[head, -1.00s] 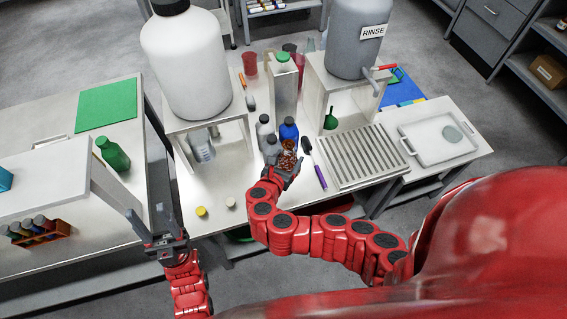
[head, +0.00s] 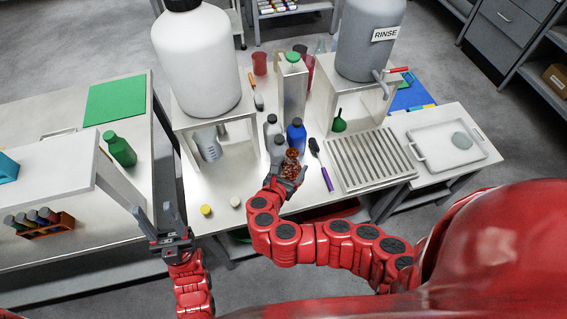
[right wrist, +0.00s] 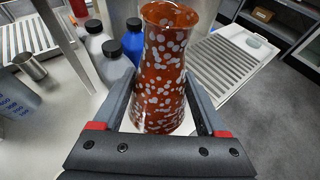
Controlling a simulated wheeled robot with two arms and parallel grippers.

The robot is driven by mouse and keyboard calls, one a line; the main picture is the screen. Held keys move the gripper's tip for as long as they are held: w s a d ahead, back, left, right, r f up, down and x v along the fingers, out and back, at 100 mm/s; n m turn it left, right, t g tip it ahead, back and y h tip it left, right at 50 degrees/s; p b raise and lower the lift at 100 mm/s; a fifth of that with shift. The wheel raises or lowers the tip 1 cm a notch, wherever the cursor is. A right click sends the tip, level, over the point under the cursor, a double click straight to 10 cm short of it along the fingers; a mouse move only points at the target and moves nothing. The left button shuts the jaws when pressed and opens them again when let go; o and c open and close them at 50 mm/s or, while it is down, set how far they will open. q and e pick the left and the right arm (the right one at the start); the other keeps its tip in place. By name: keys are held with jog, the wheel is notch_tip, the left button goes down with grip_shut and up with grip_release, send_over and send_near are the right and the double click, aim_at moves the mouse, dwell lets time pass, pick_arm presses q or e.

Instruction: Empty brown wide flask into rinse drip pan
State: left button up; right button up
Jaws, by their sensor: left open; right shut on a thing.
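The brown wide flask (head: 292,158) is reddish brown with pale spots and has an open, flared mouth. My right gripper (head: 287,174) is shut on it near the front edge of the bench. In the right wrist view the flask (right wrist: 164,70) stands between the fingers, roughly upright; I cannot tell whether its base touches the bench. The rinse drip pan (head: 372,160), with a slatted grate, lies to the right of the flask, in front of the grey RINSE container (head: 366,40). My left gripper (head: 168,238) is open and empty by the shelf at the left.
A blue bottle (head: 296,136) and grey bottles (head: 271,128) stand just behind the flask. A purple-handled brush (head: 322,166) lies between flask and pan. A white tray (head: 446,148) is at the right.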

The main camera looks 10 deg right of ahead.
jog(key=shift+w+d, duration=0.75)
jog(key=shift+w, duration=0.35)
